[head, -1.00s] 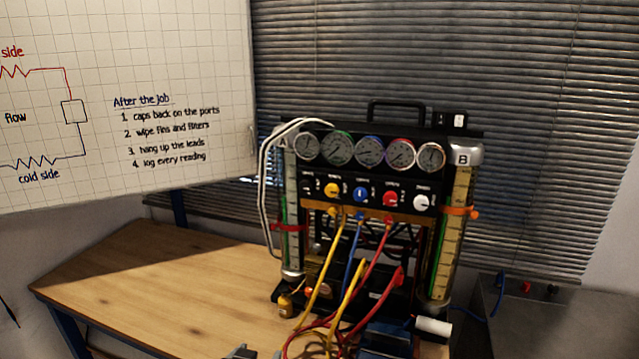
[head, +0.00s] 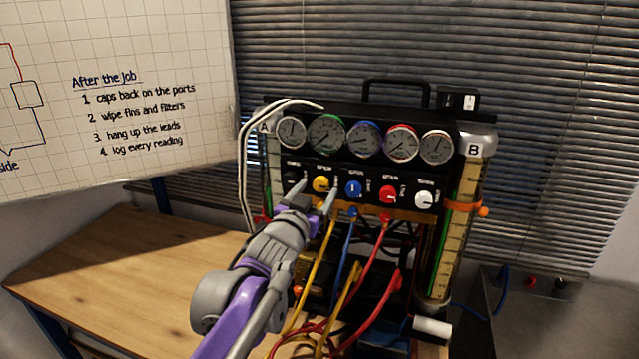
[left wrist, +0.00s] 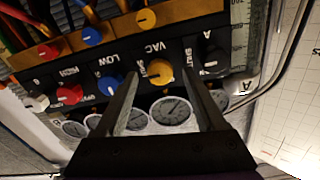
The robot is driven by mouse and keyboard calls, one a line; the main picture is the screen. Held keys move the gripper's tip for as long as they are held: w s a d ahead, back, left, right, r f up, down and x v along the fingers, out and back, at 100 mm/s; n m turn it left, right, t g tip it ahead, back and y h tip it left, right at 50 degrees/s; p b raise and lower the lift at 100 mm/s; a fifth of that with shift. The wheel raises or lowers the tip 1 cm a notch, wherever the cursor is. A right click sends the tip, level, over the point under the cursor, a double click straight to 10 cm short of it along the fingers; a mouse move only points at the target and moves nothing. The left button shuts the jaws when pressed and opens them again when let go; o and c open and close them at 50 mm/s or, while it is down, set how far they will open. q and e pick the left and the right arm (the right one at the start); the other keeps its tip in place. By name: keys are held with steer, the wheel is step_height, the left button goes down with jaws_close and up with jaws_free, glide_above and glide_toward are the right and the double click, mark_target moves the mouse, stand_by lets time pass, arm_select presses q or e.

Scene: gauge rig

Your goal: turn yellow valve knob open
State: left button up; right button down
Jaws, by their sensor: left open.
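The yellow valve knob (head: 321,184) is on the black panel of the gauge rig, below the gauges and left of the blue knob. It also shows in the left wrist view (left wrist: 159,72), between my fingers as seen there. My left gripper (head: 314,196) is open in front of the panel, just below the yellow knob in the head view; in the left wrist view its two fingers (left wrist: 158,88) lie either side of the knob. I cannot tell whether they touch it. My right gripper is not in view.
A blue knob (head: 353,188), a red knob (head: 387,194) and a white knob (head: 424,199) sit to the right on the panel. Yellow, blue and red hoses hang below. The wooden bench (head: 130,275) is clear at left.

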mark_target(321, 184)
arm_select(q)
steer(key=shift+x, duration=1.4)
jaws_close()
